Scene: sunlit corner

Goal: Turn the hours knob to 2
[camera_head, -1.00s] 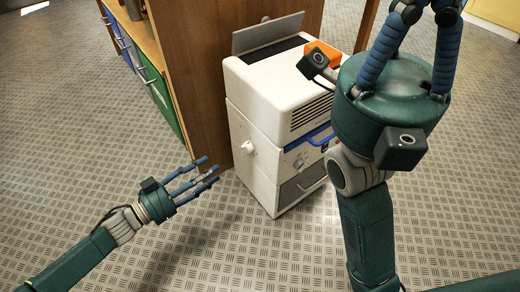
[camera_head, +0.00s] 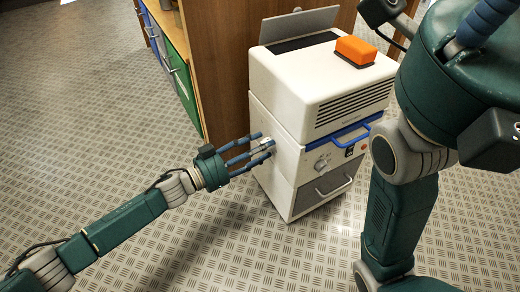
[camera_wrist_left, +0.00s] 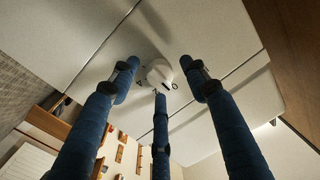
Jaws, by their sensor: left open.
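A white knob with digits around it sits on the left side face of the white machine (camera_head: 275,105). In the left wrist view the knob (camera_wrist_left: 160,72) lies between my open fingertips, with dark digits below it. No hours label is readable. In the head view my left gripper (camera_head: 264,145) is open at that side face, and its fingers partly hide the knob. I cannot tell whether they touch it. A second knob (camera_head: 321,164) is on the front face. My right gripper (camera_head: 482,22) is at the upper right, its fingertips out of frame.
An orange block (camera_head: 356,50) lies on top of the machine, before a raised grey flap (camera_head: 298,25). A blue handle (camera_head: 355,131) and a grey drawer (camera_head: 325,187) are on the front. A wooden cabinet (camera_head: 222,60) stands close behind. The floor at left is clear.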

